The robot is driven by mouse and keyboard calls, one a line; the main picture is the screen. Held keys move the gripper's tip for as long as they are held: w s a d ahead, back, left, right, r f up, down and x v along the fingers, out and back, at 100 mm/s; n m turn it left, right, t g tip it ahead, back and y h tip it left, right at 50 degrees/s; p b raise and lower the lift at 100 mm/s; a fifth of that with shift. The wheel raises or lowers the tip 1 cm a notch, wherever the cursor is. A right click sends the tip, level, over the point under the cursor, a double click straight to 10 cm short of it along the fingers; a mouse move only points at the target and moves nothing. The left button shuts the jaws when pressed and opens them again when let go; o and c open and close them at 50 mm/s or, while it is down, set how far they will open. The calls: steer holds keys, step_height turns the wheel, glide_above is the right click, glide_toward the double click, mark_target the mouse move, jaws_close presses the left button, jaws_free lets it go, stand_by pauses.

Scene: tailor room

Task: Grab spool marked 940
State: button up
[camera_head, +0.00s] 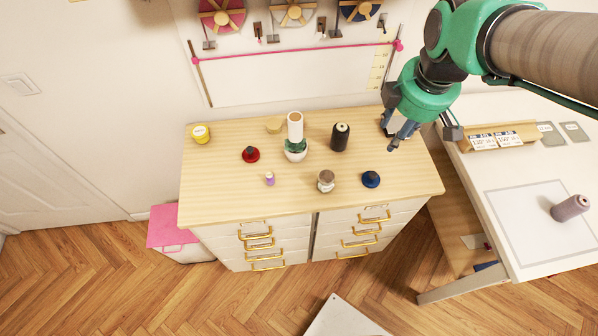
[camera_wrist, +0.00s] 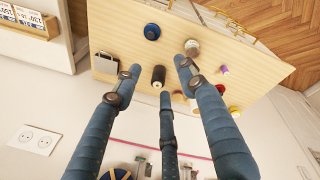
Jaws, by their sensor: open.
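No number 940 can be read on any spool. On the wooden dresser top (camera_head: 230,190) stand a black spool (camera_head: 340,137), a tall white spool (camera_head: 295,126), a small purple spool (camera_head: 269,178) and a grey-beige spool (camera_head: 326,181). A grey-purple spool (camera_head: 571,207) lies on the white table at right. My gripper (camera_head: 392,135) is open and empty, above the dresser's back right corner. In the wrist view its three blue fingers (camera_wrist: 160,78) are spread, with the black spool (camera_wrist: 158,76) showing between them, apart from them.
A red item (camera_head: 251,155), a blue item (camera_head: 371,179) and a yellow tin (camera_head: 200,134) sit on the dresser. A green-and-white pot (camera_head: 296,152) stands by the white spool. The white table (camera_head: 500,185) is at right. A pink-topped bin (camera_head: 172,225) stands at left.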

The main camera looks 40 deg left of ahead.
steer(key=s+a+f+n+g, duration=0.15)
steer(key=a+f+n, duration=0.3)
steer(key=a, duration=0.45)
steer(key=s+a+f+n, duration=0.2)
steer(key=a+f+n, duration=0.25)
steer(key=a, duration=0.35)
steer(key=n+h, duration=0.1)
steer(key=n, duration=0.6)
glide_above(270, 177)
step_height(270, 177, down, 11)
steer(key=shift+w+a+r+g, duration=0.15)
steer(key=shift+w+a+g, duration=0.1)
steer(key=shift+w, duration=0.05)
steer(key=shift+f+b, duration=0.85)
steer(key=shift+f, duration=3.45)
steer(key=shift+f, duration=0.1)
steer(key=shift+a+f+b, duration=0.1)
steer(key=shift+f+b, duration=0.6)
steer(key=shift+f, duration=1.8)
steer(key=c, duration=0.9)
